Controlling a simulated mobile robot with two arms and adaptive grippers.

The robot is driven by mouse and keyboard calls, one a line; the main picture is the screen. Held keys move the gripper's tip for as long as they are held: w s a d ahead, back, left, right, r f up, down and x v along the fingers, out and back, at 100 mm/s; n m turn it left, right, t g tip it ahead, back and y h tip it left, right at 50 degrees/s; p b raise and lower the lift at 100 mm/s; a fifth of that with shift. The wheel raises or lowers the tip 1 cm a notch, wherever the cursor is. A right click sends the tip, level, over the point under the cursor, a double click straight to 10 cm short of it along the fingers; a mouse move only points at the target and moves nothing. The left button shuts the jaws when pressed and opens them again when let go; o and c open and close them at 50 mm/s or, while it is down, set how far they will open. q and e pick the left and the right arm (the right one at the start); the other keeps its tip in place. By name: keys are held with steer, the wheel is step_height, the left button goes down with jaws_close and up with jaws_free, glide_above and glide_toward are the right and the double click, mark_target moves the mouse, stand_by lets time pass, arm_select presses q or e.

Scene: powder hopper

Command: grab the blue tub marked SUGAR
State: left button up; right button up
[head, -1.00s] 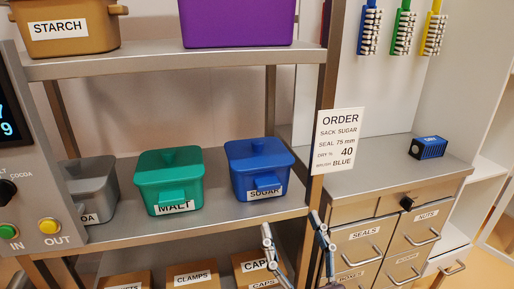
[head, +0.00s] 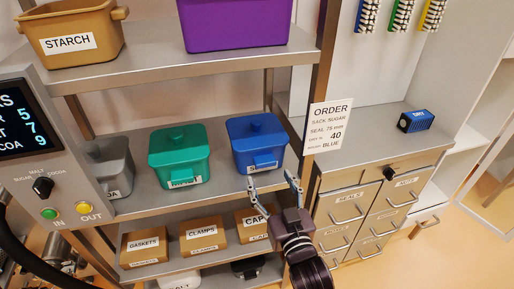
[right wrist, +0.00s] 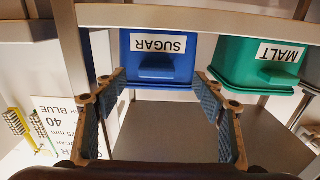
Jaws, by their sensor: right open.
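The blue tub marked SUGAR (head: 257,140) stands on the middle shelf (head: 219,196), at its right end. In the right wrist view the tub (right wrist: 158,69) appears upside down, with its label and front handle facing me. My right gripper (head: 270,184) is open and empty in front of the tub, its fingers pointing at it. In the head view one fingertip overlaps the tub's label. In the right wrist view the fingers (right wrist: 158,85) frame the tub's front from either side; I cannot tell whether they touch it. My left gripper is not in view.
A green MALT tub (head: 180,155) stands left of the blue tub, with a grey tub (head: 107,168) beyond it. A shelf post and the ORDER card (head: 329,127) are close on the right. Cardboard boxes (head: 203,236) sit on the shelf below.

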mark_target(267, 167)
steer(key=p+x, duration=0.1)
steer(key=x, duration=0.4)
steer(key=shift+d, duration=0.15)
steer(key=c, duration=1.4)
steer(key=shift+r, duration=0.15)
steer(key=shift+c, duration=0.3)
